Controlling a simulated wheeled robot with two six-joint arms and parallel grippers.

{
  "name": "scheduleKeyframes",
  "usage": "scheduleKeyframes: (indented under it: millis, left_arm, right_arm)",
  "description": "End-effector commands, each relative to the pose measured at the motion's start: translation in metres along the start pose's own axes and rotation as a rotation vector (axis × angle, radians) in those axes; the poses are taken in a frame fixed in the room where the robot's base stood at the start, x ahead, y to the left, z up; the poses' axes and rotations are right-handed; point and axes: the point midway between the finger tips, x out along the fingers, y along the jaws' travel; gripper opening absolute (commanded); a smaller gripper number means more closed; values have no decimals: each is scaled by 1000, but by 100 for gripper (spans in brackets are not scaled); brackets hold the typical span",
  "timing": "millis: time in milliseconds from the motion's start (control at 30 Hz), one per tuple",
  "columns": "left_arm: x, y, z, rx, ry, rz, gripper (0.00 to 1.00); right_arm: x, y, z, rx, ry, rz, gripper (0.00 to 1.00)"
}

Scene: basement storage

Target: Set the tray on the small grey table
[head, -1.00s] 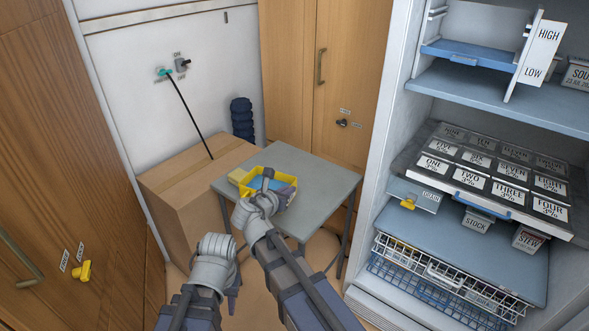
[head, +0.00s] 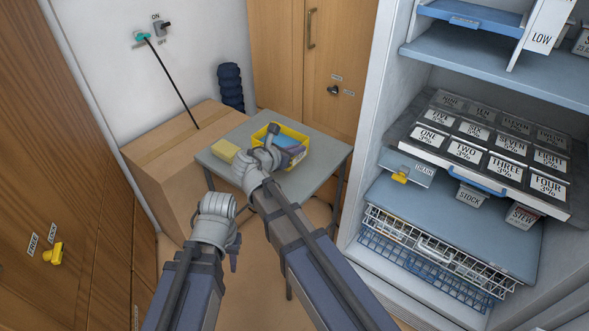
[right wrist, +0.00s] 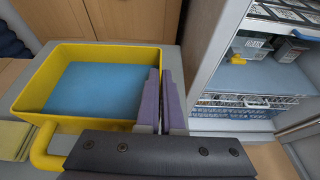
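The yellow tray (head: 299,134), an open tub with a blue inside, is over the right part of the small grey table (head: 318,172). It looks level; its underside is hidden, so contact with the top is hard to tell. My right gripper (head: 272,138) is at the tray's near side. In the right wrist view the purple-padded fingers (right wrist: 164,100) stand close together at the tray's right wall (right wrist: 155,58) and appear to grip it. A yellow loop handle (right wrist: 45,150) shows at lower left. My left gripper (head: 233,258) hangs in front of the table, apart from it; its opening is hidden.
A cardboard box (head: 165,150) stands behind left. An open fridge (head: 375,120) with shelves, labelled blocks (head: 484,155) and a wire basket (head: 430,255) stands at right. Wooden doors (head: 275,60) are behind.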

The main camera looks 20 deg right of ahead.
Motion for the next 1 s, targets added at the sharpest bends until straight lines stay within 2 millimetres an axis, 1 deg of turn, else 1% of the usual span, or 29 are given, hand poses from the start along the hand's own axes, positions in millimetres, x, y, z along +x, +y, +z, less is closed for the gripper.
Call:
scheduleKeyframes:
  millis: [33, 100, 167, 233, 367, 467, 800, 1000]
  left_arm:
    - [16, 2, -1, 0, 0, 0, 33]
    - [26, 2, -2, 0, 0, 0, 33]
    - [31, 3, -2, 0, 0, 0, 33]
    - [34, 3, -2, 0, 0, 0, 33]
    - [32, 3, -2, 0, 0, 0, 33]
    - [35, 3, -2, 0, 0, 0, 33]
    - [70, 7, -4, 0, 0, 0, 33]
    - [69, 7, -4, 0, 0, 0, 33]
  right_arm:
    - [6, 0, -15, 0, -1, 0, 0]
    - [10, -1, -24, 0, -2, 1, 0]
    - [12, -1, -29, 0, -2, 1, 0]
    - [13, -1, -31, 0, -2, 1, 0]
    - [12, -1, -29, 0, -2, 1, 0]
    - [14, -1, -32, 0, -2, 1, 0]
    - [27, -2, -65, 0, -2, 1, 0]
    - [26, -2, -63, 0, -2, 1, 0]
